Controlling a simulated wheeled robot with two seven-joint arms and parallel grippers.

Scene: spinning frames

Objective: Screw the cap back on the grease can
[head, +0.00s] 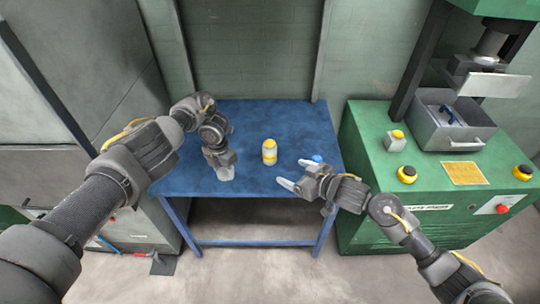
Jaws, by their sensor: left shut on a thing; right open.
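A yellow can with a pale band (269,152) stands upright on the blue table (300,125), near its middle. Whether its top is capped is too small to tell. My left gripper (226,174) is to the left of the can, apart from it, pointing down. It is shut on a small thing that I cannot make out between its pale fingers. My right gripper (284,182) is open and empty, at the front right of the can, with its fingers pointing left. A small blue thing (317,158) shows just behind the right gripper; I cannot tell whether it is a cap.
A green machine (375,207) stands right of the table, bearing a grey bin (455,139), a small yellow-topped container (395,141) and yellow-and-black buttons (407,174). A grey cabinet is at the left. The back of the table is clear.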

